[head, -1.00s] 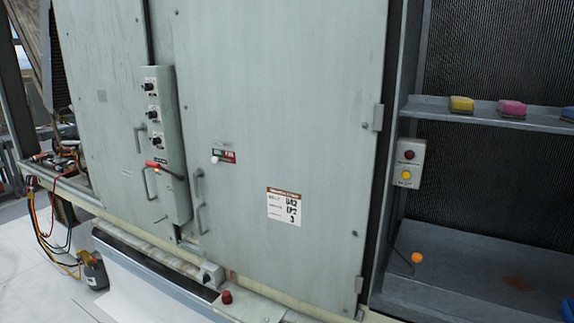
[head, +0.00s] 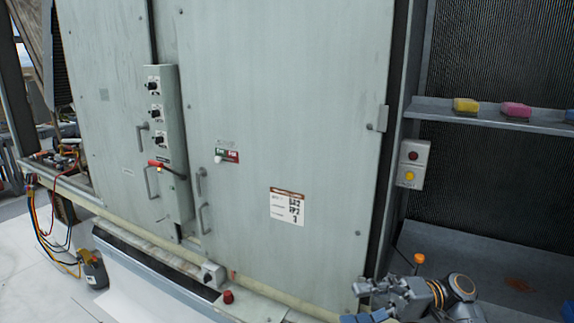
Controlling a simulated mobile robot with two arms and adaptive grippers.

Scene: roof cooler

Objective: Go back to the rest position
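My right gripper (head: 372,300) shows at the bottom right of the head view, in front of the cabinet's lower right corner and the recessed bay. Its grey arm comes in from the lower right. The fingers point left and are small and partly cut by the frame edge, so I cannot tell whether they are open or shut. Nothing is clearly seen in them. My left gripper is not in view.
A tall grey cabinet (head: 280,110) fills the middle, with a knob panel (head: 173,145) and a red-handled lever (head: 160,164). At right are a shelf (head: 490,117) with coloured blocks, a button box (head: 411,163) and an orange ball (head: 419,258) behind my gripper.

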